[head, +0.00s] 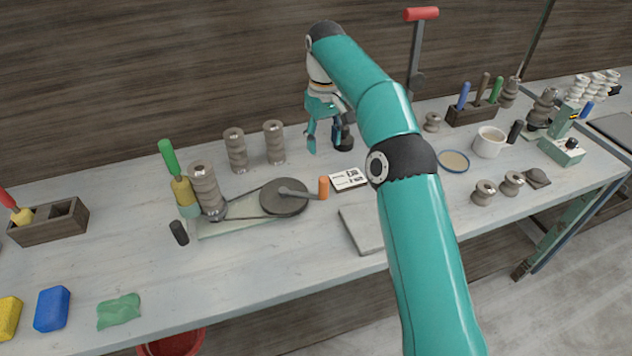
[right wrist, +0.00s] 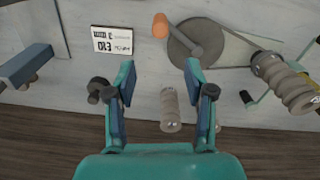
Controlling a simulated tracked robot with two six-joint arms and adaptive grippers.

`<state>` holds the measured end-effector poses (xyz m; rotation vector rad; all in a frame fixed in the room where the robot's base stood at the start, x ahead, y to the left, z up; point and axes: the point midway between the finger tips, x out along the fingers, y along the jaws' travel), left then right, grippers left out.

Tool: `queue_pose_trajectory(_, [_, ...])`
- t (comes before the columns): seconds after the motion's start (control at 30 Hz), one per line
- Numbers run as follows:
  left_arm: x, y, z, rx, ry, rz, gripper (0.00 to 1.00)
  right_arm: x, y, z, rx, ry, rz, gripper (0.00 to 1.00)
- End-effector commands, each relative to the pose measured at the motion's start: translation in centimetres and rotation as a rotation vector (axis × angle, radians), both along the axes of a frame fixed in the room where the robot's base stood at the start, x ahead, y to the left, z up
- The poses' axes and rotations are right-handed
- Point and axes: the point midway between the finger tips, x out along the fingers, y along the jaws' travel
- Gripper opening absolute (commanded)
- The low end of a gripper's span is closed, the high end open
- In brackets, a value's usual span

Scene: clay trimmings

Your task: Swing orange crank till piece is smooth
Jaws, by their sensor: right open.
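The crank has an orange handle (head: 323,187) on an arm fixed to a dark grey wheel (head: 284,198). In the right wrist view the handle (right wrist: 160,25) and wheel (right wrist: 198,42) lie at the top. A belt runs from the wheel to the upright brown-grey clay piece (head: 206,188), whose sides look ridged; it is also in the right wrist view (right wrist: 294,90). A green-handled tool (head: 169,160) stands beside the piece. My right gripper (head: 328,140) is open and empty, behind and above the handle, apart from it. My left gripper is out of view.
Two spare ribbed pieces (head: 236,150) (head: 274,142) stand behind the wheel. A printed card (head: 349,180) lies right of the handle, near a grey slab (head: 362,228). The front table strip is mostly clear.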

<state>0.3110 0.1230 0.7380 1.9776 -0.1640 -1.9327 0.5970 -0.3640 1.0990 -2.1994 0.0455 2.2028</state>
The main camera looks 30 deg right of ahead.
Motion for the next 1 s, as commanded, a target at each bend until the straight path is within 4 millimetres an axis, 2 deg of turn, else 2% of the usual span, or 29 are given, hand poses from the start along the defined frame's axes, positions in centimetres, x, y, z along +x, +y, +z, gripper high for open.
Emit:
queue_pose_trajectory(0.33, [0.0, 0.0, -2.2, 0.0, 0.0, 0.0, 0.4, -0.1, 0.1, -6.0, 0.001, 0.006, 0.002, 0.54])
queue_pose_trajectory(0.7, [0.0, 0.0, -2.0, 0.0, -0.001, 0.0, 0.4, 0.0, 0.2, -13.3, 0.002, 0.005, 0.003, 0.54])
queue_pose_trajectory(0.83, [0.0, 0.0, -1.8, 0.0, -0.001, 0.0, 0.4, 0.1, 0.2, -15.1, 0.001, 0.003, 0.003, 0.54])
queue_pose_trajectory(1.0, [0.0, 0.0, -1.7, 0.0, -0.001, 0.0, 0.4, 0.1, 0.2, -16.2, 0.001, 0.001, 0.002, 0.54])
